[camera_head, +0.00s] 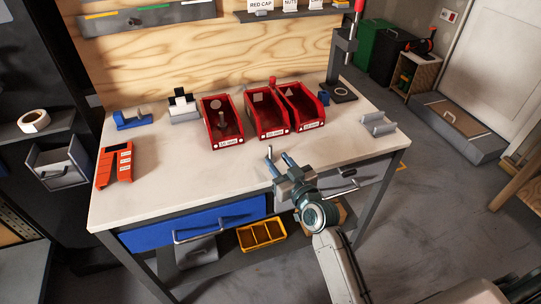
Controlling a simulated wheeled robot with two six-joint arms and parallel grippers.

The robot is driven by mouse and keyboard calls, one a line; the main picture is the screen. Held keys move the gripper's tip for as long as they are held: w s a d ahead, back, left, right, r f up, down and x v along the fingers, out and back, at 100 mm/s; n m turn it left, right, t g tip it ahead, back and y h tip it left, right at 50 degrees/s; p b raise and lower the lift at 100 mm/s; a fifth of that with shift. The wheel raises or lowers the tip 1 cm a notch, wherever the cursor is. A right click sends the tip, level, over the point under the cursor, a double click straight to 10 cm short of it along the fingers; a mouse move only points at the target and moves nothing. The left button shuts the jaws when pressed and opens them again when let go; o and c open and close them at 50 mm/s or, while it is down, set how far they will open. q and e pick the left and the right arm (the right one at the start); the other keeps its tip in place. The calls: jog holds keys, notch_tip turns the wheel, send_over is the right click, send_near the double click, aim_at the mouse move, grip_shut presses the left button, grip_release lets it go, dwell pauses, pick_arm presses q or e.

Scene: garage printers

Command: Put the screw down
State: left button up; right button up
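My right gripper (278,156) is over the front edge of the white workbench (170,180), with its two fingers apart. I see nothing clearly held between them. A small dark upright piece (221,121), possibly the screw, stands in the left red bin (224,140); it is too small to tell for sure. Two more red bins, the middle one (268,132) and the right one (312,125), stand beside it. The gripper is in front of the bins and apart from them. My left gripper is not in view.
An orange-red block (115,165) lies at the bench's left. A blue holder (132,119) and a grey-and-black holder (183,107) stand behind it. A press stand (338,92) is at the back right, a grey bracket (378,124) at the right. The front left bench top is clear.

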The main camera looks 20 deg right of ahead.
aim_at(271, 151)
jog(key=shift+w+a, duration=0.2)
jog(key=shift+w, duration=0.95)
jog(key=shift+w+a+r+p, duration=0.1)
jog(key=shift+w+p, duration=0.3)
jog(key=shift+w, duration=0.2)
jog(key=w, duration=0.1)
jog(key=w+p, duration=0.1)
jog(key=w, duration=0.1)
jog(key=shift+w+a, duration=0.2)
jog(key=shift+w, duration=0.1)
jog(key=shift+w+a, duration=0.1)
jog(key=shift+w, duration=0.25)
jog(key=shift+s, duration=0.1)
jog(key=shift+c, duration=0.3)
grip_shut()
